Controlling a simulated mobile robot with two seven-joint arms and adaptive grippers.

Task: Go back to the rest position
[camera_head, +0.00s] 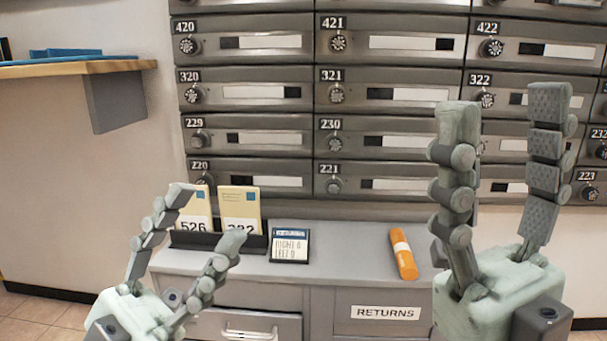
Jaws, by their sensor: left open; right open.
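My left gripper (208,213) is open at the lower left, its fingers spread in front of the counter and card rack. No object shows between its fingers. My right gripper (503,108) is open at the right, larger in view, with its fingers pointing up in front of the mailboxes. It also holds nothing that I can see. Both grippers appear apart from the things on the counter.
A grey counter (345,270) holds a dark rack with two cards, 526 (194,215) and another (240,206) partly hidden, a small sign (289,245) and an orange cylinder (403,254). Numbered mailboxes (245,91) rise behind. A wooden shelf (75,67) juts out at left.

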